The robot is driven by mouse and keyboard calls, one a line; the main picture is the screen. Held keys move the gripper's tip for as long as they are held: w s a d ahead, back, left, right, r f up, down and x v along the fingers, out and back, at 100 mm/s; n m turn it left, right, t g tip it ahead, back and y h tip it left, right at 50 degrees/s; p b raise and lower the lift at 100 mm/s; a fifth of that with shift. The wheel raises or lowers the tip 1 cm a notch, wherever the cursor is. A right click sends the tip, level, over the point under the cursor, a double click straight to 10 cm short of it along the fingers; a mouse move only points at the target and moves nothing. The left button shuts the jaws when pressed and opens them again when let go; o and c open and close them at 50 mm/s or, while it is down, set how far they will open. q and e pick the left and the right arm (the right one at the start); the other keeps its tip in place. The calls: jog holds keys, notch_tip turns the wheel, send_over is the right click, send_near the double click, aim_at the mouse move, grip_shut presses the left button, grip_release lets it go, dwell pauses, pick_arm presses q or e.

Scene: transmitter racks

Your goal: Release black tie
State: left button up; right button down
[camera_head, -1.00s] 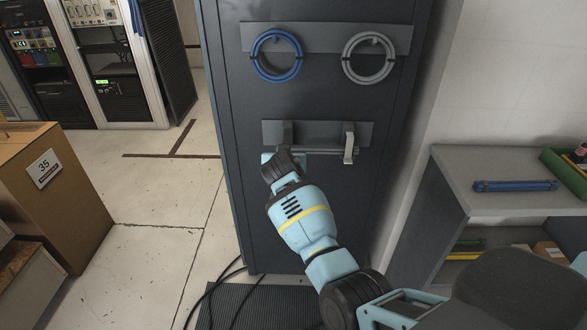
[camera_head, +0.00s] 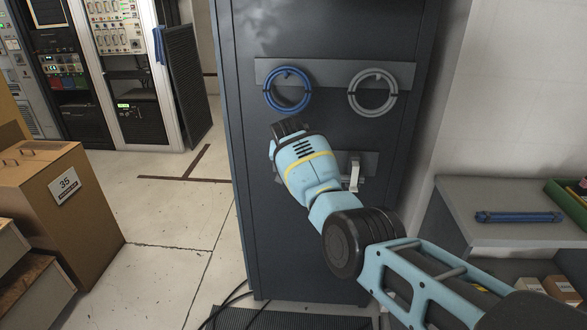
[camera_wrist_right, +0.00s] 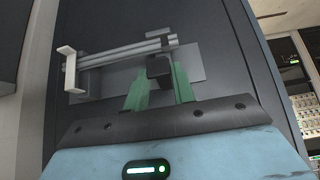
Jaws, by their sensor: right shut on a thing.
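My right gripper (camera_wrist_right: 160,85) shows in the wrist view with its two green fingers on either side of a small black piece (camera_wrist_right: 159,67), which looks like the black tie. The piece is at the right end of two grey rods (camera_wrist_right: 125,51) on a wall bracket; I cannot tell whether it still wraps them. In the head view my right wrist covers the fingertips and the bracket's left part. The bracket's pale hook (camera_head: 354,174) stays visible, and also shows in the wrist view (camera_wrist_right: 69,68). My left gripper is not in view.
A blue cable coil (camera_head: 287,108) and a grey cable coil (camera_head: 373,109) hang above the bracket on the dark cabinet (camera_head: 340,30). A shelf unit (camera_head: 515,235) stands right, with a blue bundle (camera_head: 519,217) on top. A cardboard box (camera_head: 85,225) stands left.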

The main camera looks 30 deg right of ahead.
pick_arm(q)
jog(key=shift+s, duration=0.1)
pick_arm(e)
jog(key=shift+w+d+r, duration=0.15)
jog(key=shift+d+r, duration=0.05)
jog(key=shift+r, duration=0.2)
jog(key=shift+w+d+r, duration=0.15)
jog(key=shift+r, duration=0.2)
jog(key=c, duration=1.6)
grip_release()
jog(key=o, duration=0.4)
jog(key=shift+f, duration=0.35)
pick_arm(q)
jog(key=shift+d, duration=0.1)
pick_arm(e)
jog(key=shift+o, duration=0.2)
jog(key=shift+a, duration=0.1)
jog(key=shift+s+a+r, duration=0.1)
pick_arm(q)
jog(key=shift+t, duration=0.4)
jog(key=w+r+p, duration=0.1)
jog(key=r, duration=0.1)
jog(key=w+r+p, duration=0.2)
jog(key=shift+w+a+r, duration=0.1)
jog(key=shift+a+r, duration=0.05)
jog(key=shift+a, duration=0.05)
pick_arm(e)
jog(key=v, duration=0.7)
jog(key=shift+s+r, duration=0.2)
